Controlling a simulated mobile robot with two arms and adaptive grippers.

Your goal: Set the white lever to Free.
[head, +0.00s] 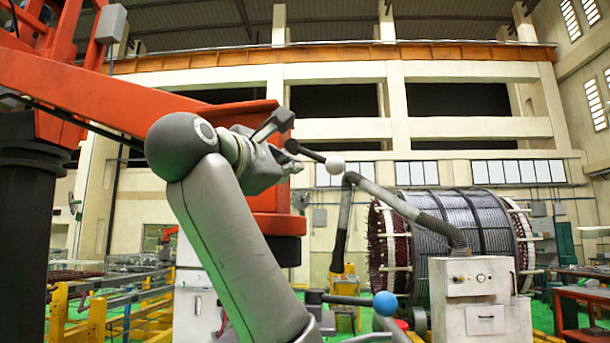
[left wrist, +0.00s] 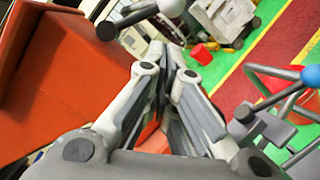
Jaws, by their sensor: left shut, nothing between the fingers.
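The white lever is a dark rod with a white ball (head: 335,164) at its end. In the head view it points right and slightly down from a dark hub (head: 291,146) near the orange-red arm's end. In the left wrist view its white ball (left wrist: 171,7) is at the top edge, cut off, with the hub to its left. My left gripper (head: 297,169) is shut and empty. It appears just below the hub and left of the ball in the head view; I cannot tell whether it touches. No Free marking is readable. My right gripper is not in view.
A second lever with a blue ball (head: 385,303) is lower down; its ball also shows in the left wrist view (left wrist: 311,76). The large orange-red machine arm (head: 120,95) is close by.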

